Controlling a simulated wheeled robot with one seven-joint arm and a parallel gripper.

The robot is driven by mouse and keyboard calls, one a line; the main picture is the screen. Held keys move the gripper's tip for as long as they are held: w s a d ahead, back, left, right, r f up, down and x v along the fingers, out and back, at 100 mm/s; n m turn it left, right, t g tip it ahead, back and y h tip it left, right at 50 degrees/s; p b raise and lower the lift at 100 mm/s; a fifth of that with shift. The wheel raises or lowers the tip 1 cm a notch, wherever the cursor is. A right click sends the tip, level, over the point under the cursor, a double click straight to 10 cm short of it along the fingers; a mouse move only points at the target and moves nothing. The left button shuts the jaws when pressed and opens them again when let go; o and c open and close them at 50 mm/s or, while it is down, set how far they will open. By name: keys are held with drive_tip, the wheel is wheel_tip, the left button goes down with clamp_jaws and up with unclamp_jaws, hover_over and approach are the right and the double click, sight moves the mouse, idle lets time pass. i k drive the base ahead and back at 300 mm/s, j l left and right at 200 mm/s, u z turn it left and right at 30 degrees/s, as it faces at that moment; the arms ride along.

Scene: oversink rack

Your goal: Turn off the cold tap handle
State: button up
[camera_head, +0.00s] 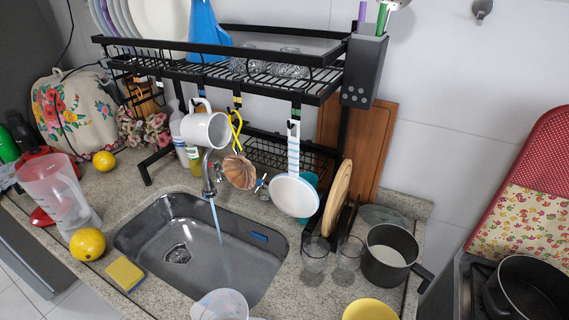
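The tap (208,178) stands at the back edge of the sink (150,238). A stream of water (217,222) runs from its spout into the basin. A small metal handle with a blue mark (262,187) is to the right of the spout, between a hanging brown shell-shaped item (239,171) and a white strainer or ladle (294,196). It looks like the cold tap handle, but it is small and its exact angle is hard to tell. Another small metal part behind the spout is mostly hidden. My gripper is not in view.
A black rack (230,73) spans above the sink, with a white mug (206,129) and utensils hanging near the tap. Glasses (315,255), a dark pot (389,256) and a clear cup (220,305) stand right and front. A sponge (125,274) lies front left.

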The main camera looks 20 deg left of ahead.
sight(261, 183)
drive_tip(key=j+u, duration=0.1)
drive_tip(key=j, duration=0.65)
drive_tip(key=k+j, duration=0.1)
drive_tip(key=j, duration=0.65)
drive_tip(key=i+j+u, duration=0.3)
drive_tip(key=i+j, duration=0.75)
drive_tip(key=j, duration=0.1)
